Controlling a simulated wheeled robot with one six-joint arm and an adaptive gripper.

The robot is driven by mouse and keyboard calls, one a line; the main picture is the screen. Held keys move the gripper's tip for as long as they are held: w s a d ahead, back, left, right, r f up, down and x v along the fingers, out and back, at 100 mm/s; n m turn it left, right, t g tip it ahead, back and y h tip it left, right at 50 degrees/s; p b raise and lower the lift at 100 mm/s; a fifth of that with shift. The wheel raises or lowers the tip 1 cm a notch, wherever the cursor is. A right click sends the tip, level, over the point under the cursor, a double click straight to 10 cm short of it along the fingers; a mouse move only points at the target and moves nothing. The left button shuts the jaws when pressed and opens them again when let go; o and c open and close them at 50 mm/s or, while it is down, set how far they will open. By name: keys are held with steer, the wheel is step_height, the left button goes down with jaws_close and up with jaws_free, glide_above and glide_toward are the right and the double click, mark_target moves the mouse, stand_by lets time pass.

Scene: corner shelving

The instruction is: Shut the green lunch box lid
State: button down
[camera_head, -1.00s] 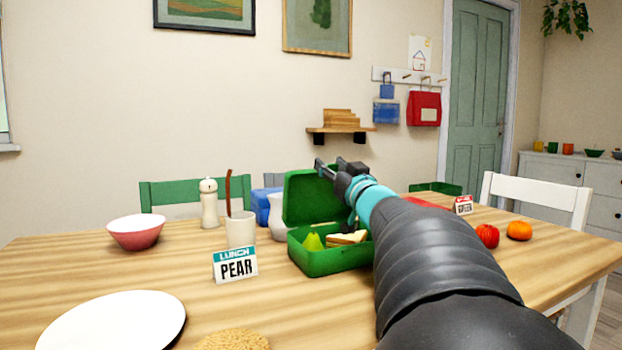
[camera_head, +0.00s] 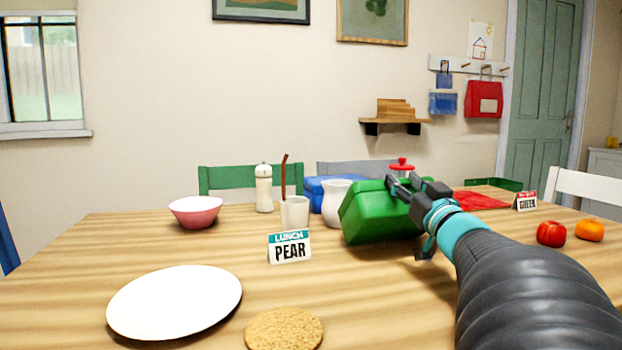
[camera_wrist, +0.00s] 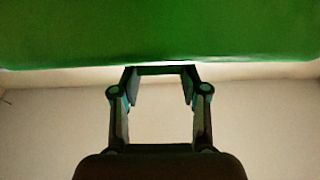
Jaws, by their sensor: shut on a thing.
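The green lunch box (camera_head: 375,215) stands tilted on the table right of centre in the head view, a shadow under its right side. Its inside, the pear and the sandwich are hidden, and I cannot tell the lid from the body for sure. My gripper (camera_head: 402,186) is at the box's upper right edge, shut on green lunch box material. In the wrist view, a broad green face (camera_wrist: 160,32) fills the top, and my gripper's fingertips (camera_wrist: 160,76) reach its lower edge with a gap between them.
A PEAR card (camera_head: 289,247), white cup (camera_head: 295,213) and white jug (camera_head: 336,203) stand left of the box. A blue box (camera_head: 318,188) is behind. A white plate (camera_head: 175,302) and round mat (camera_head: 284,330) lie in front. A tomato (camera_head: 551,234) and orange (camera_head: 589,230) lie right.

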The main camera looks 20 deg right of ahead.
steer(key=shift+f, duration=0.6)
steer(key=c, duration=0.6)
jaws_free()
steer(key=shift+w, duration=0.1)
steer(key=shift+o, duration=0.2)
steer(key=shift+d, duration=0.1)
